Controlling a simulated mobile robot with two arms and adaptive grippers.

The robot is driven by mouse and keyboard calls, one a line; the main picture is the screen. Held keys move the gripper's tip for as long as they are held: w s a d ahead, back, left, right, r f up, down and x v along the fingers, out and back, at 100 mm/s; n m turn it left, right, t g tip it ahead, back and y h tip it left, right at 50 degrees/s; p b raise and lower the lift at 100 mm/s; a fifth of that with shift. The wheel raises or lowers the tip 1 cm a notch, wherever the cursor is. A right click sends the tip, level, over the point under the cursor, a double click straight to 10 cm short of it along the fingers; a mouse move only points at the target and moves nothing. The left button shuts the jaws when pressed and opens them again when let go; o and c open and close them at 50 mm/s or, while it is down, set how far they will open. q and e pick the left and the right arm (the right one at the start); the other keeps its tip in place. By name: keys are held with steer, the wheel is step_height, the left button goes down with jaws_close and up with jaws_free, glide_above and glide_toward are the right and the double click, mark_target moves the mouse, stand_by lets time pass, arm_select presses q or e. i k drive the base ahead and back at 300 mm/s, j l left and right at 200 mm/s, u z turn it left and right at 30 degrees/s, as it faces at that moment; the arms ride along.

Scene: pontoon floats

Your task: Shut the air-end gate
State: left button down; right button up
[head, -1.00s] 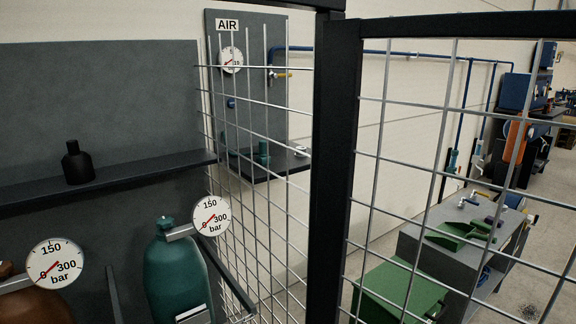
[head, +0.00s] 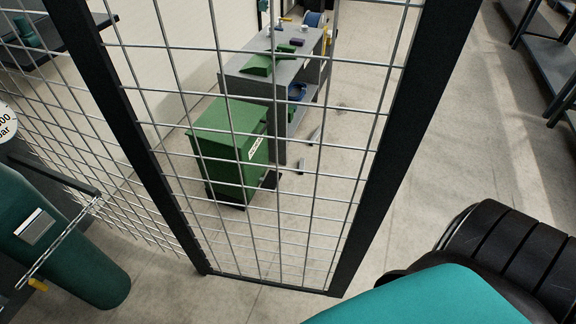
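A black-framed wire mesh gate panel (head: 341,268) fills the middle of the head view. Its left upright meets the side mesh (head: 130,190) of the cylinder bay, and the panel stands out to the right from there. It looks open, swung away from the bay front. Its top edge is outside the picture, and I see no latch or handle. Neither of my grippers is in view. A teal and black part of my own arm shows at the bottom right, close to the panel's lower right corner in the picture.
A teal gas cylinder (head: 90,265) stands at the lower left, with a chain in front of it. Beyond the mesh are a green cabinet (head: 222,150) and a grey bench (head: 245,85). Dark shelving (head: 545,60) is at the upper right.

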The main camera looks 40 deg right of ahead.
mark_target(442, 28)
steer(key=k+l+u, duration=0.35)
steer(key=l, duration=0.4)
steer(key=k+l+u, duration=0.35)
steer(key=k+l, duration=0.25)
steer(key=k+l+u, duration=0.2)
steer(key=l, duration=0.2)
steer(key=l+u, duration=0.2)
steer(key=l, duration=0.2)
steer(key=k+l+u, duration=0.15)
steer(key=l, duration=0.25)
steer(key=k+l+u, duration=0.2)
steer(key=l, duration=0.15)
steer(key=i+l+u, duration=0.2)
steer(key=l, duration=0.4)
steer(key=l+u, duration=0.25)
steer(key=l, duration=0.35)
steer(key=i+l+u, duration=0.2)
steer(key=l, duration=0.45)
steer(key=k, duration=0.1)
